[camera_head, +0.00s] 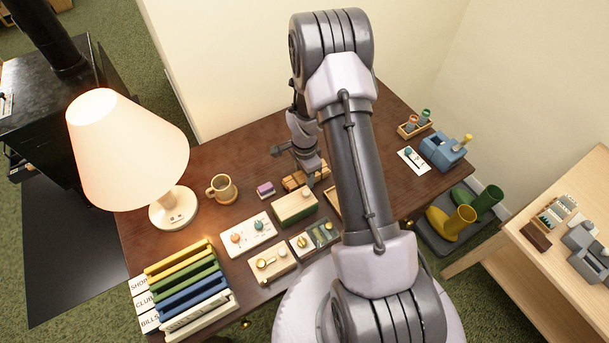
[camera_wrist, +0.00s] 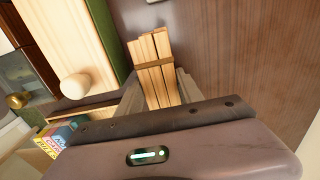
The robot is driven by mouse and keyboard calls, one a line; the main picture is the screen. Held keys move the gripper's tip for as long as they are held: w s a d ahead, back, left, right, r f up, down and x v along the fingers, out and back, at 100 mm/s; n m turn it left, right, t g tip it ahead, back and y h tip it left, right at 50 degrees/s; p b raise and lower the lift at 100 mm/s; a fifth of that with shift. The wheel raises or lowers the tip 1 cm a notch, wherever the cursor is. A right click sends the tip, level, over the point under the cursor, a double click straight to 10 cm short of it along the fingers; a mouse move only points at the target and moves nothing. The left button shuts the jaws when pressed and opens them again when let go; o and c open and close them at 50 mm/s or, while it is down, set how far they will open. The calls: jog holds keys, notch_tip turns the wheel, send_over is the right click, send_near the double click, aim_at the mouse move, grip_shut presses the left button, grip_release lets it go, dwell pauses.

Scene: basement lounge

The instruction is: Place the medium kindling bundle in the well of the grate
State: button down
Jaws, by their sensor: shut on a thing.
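The kindling bundle, pale sticks with a brown band, lies between the fingers of my gripper (camera_wrist: 158,92) in the wrist view (camera_wrist: 150,58). My gripper is shut on it. In the head view my gripper (camera_head: 306,172) is over the desk, just behind a green-sided wooden box, and tan wood of the bundle (camera_head: 292,182) shows beside the fingers. I cannot tell whether the bundle touches the desk. A black stove (camera_head: 60,105) stands at the far left on a dark floor plate. I cannot make out the grate in either view.
The wooden box with a round knob (camera_head: 295,207) is close to my gripper; it also shows in the wrist view (camera_wrist: 75,50). A lit lamp (camera_head: 172,207), a mug (camera_head: 222,189), a small purple block (camera_head: 265,189) and file folders (camera_head: 190,285) crowd the desk's left. Bare desk (camera_head: 230,155) lies behind.

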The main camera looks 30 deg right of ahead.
jog(key=c, duration=0.8)
grip_release()
jog(key=shift+f, duration=0.1)
jog(key=shift+o, duration=0.2)
